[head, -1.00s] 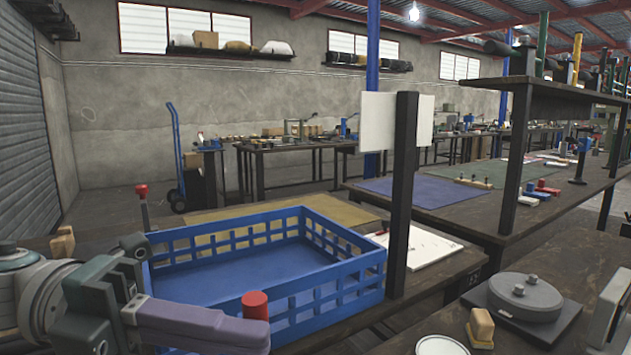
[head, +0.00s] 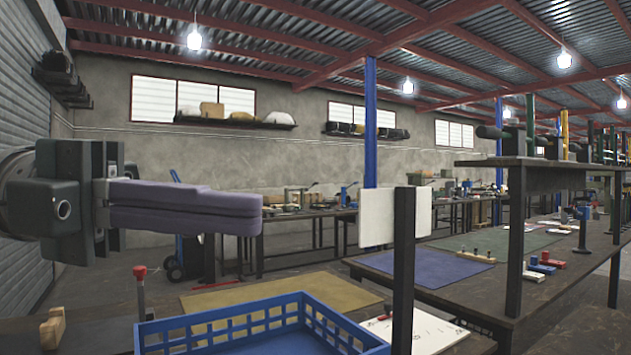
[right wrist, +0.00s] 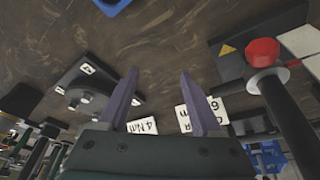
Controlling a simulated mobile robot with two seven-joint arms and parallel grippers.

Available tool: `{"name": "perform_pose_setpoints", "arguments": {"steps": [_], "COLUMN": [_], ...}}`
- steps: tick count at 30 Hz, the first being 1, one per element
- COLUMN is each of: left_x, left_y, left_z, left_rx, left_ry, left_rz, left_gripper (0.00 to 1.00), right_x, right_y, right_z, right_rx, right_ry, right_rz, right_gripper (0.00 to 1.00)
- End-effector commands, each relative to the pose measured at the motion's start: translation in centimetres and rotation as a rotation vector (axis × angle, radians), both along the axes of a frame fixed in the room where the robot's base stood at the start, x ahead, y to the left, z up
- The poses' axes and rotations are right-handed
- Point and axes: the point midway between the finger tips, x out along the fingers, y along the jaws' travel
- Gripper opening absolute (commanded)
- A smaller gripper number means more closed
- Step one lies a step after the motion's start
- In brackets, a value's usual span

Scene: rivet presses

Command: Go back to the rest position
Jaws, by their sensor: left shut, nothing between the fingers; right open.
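My left gripper (head: 258,213) is at the left of the head view, raised in the air above the table and the blue crate. Its purple fingers are pressed together and hold nothing. My right gripper (right wrist: 166,92) shows only in the right wrist view. Its two purple fingers stand apart, with nothing between them, over a dark worktop. The task names no object.
The blue crate (head: 226,333) looks empty where its inside shows. A red-knobbed lever (head: 140,285) stands beside it. In the right wrist view a red-knobbed lever (right wrist: 264,52) stands close right of the gripper, with a round grey piece (right wrist: 87,97) at left.

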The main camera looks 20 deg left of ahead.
Motion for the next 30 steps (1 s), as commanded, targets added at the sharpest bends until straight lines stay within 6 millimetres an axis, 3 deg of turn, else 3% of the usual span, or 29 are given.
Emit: {"name": "perform_pose_setpoints", "arguments": {"steps": [7,11,15,19,22,25,28,30], "left_x": [0.0,1.0,3.9,7.1,8.3,7.6,4.4,1.1], "left_y": [-0.1,-1.0,-1.9,0.0,2.5,4.9,6.4,6.6], "left_z": [1.4,3.0,6.5,7.6,5.8,1.9,-2.7,-5.7], "left_rx": [-0.006,-0.103,-0.359,-0.609,-0.739,-0.807,-0.803,-0.764], "left_ry": [0.001,0.019,0.108,0.297,0.497,0.74,1.007,1.196], "left_rz": [0.004,0.065,0.281,0.597,0.864,1.137,1.395,1.55], "left_gripper": [0.0,0.0,0.0,0.0,0.0,0.0,0.0,0.0], "right_x": [0.0,0.0,0.0,0.0,0.0,0.0,0.0,0.0], "right_y": [0.0,0.1,0.1,0.2,0.2,0.1,0.1,0.1], "right_z": [0.2,1.4,4.1,6.8,8.8,10.8,12.6,13.8], "right_rx": [0.001,0.002,0.005,0.006,0.006,0.006,0.005,0.004], "right_ry": [0.0,0.0,0.001,0.0,0.0,0.0,0.0,0.0], "right_rz": [-0.001,-0.001,-0.003,-0.004,-0.004,-0.004,-0.004,-0.003], "right_gripper": [0.66,0.66,0.66,0.66,0.66,0.66,0.66,0.66]}}
